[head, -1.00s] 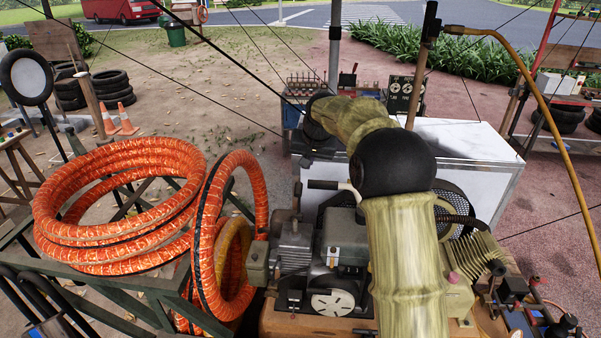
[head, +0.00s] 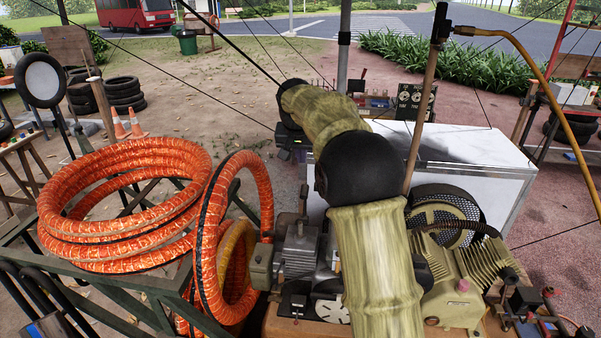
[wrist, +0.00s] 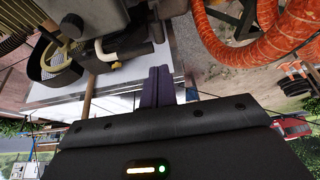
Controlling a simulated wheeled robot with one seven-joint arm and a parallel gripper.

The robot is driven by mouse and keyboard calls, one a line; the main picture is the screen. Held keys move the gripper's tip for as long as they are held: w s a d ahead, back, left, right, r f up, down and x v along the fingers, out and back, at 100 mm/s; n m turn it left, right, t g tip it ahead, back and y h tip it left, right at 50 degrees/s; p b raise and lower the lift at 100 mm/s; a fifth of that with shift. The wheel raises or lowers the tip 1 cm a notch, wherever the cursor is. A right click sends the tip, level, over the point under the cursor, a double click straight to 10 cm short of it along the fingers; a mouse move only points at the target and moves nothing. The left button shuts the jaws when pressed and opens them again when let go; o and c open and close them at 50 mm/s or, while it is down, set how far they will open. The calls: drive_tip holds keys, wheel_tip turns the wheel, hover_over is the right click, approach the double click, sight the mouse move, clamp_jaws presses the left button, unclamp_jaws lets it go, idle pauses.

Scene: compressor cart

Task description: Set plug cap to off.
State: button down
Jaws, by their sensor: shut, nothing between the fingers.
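In the wrist view my gripper (wrist: 160,84) has its two dark purple fingers together and empty. They point toward the grey engine (wrist: 125,18) of the compressor and appear apart from it. A white bent tube with a black end (wrist: 122,52) sticks out from the engine, left of the fingertips. I cannot tell for sure whether this is the plug cap. In the head view the engine (head: 298,250) is partly hidden by my arm, and that tube is out of sight. The gripper's fingers are not clear there.
Orange hose coils (head: 120,258) lie on a green metal stand left of the engine. A white box (head: 465,165) stands behind the compressor. A finned tan cylinder (head: 488,265) and a yellow pipe (head: 530,62) are at the right. Open ground lies behind the hoses.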

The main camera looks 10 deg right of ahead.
sight(305, 187)
drive_tip(key=p+x, duration=0.4)
drive_tip(key=x, duration=0.8)
drive_tip(key=shift+d+f, duration=0.2)
drive_tip(key=shift+f, duration=0.55)
drive_tip(key=shift+w+a, duration=0.1)
drive_tip(key=shift+w, duration=0.05)
drive_tip(key=shift+p, duration=0.5)
